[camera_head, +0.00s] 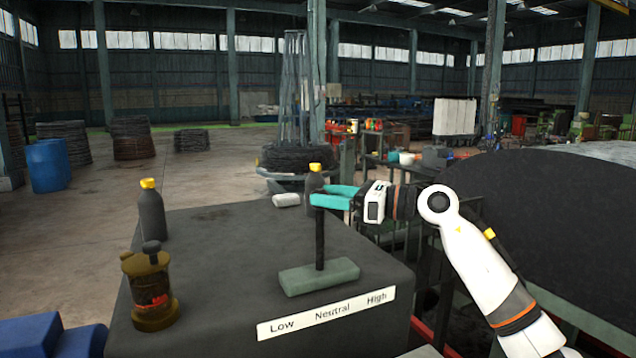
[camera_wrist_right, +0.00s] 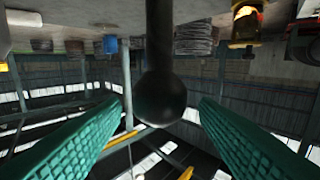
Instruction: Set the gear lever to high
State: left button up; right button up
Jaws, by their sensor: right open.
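The gear lever (camera_head: 320,238) is a dark rod standing about upright from the middle of a grey-green base (camera_head: 330,277) on the dark cabinet top. A white label strip (camera_head: 326,312) on the cabinet's front edge reads Low, Neutral, High from left to right. The lever stands about behind Neutral. My right gripper (camera_head: 337,196) is at the lever's top, reaching in from the right, with teal fingers open. In the right wrist view the lever's round black knob (camera_wrist_right: 160,98) is between the two spread fingers, with gaps on both sides. My left gripper is not in view.
On the cabinet, a dark bottle with a yellow cap (camera_head: 151,212) and an amber jar (camera_head: 153,312) stand at the left. Another yellow-capped bottle (camera_head: 314,178) is behind the lever. A large dark drum (camera_head: 560,215) is at the right, behind my right arm.

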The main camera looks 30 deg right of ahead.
jog(key=shift+p+x, duration=0.35)
jog(key=shift+x, duration=0.9)
jog(key=shift+c, duration=0.5)
grip_shut()
jog(key=shift+d+f, duration=0.1)
